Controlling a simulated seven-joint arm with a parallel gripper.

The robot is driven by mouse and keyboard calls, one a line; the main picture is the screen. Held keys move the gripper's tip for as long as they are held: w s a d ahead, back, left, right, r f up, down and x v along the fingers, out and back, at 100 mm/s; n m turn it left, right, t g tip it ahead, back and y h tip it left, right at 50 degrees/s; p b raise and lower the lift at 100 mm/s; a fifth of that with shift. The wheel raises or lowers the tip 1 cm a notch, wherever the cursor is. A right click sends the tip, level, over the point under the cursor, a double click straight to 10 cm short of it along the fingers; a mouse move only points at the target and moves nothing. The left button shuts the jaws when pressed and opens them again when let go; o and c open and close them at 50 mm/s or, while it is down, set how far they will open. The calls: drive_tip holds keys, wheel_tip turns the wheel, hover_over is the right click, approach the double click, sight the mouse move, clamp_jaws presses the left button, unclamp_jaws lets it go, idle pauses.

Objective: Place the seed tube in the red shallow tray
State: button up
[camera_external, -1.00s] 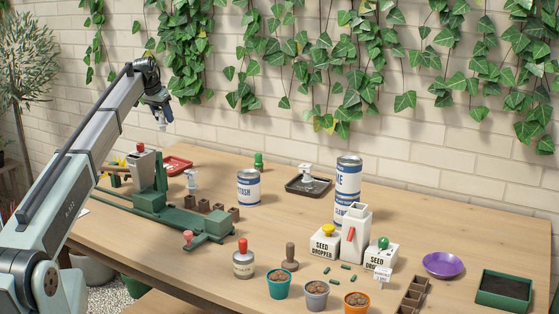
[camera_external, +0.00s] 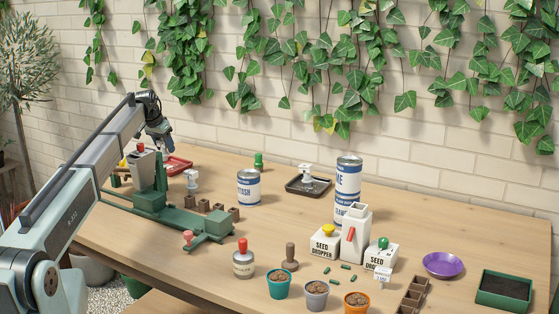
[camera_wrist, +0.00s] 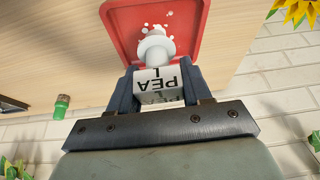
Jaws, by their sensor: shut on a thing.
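My gripper (camera_external: 163,141) is over the red shallow tray (camera_external: 180,166) at the far left of the bench. In the wrist view my gripper (camera_wrist: 160,92) is shut on the seed tube (camera_wrist: 157,78), which is white with dark "PEA" lettering and a pale rounded end. The tube's pale end points into the red tray (camera_wrist: 114,22). Small white bits show on the tray floor beside it. I cannot tell whether the tube touches the tray. The tube is hard to make out in the external view.
A green machine (camera_external: 150,200) with a grey hopper (camera_external: 142,168) stands just in front of the tray. A green bottle (camera_wrist: 62,107) is off to one side, and a sunflower (camera_wrist: 296,10) is on the other.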

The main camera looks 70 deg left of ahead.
sight(165, 154)
drive_tip(key=shift+f, duration=1.8)
drive_tip(key=o, duration=1)
drive_tip(key=shift+f, duration=0.1)
drive_tip(key=shift+o, duration=0.2)
drive_tip(key=v, duration=1.2)
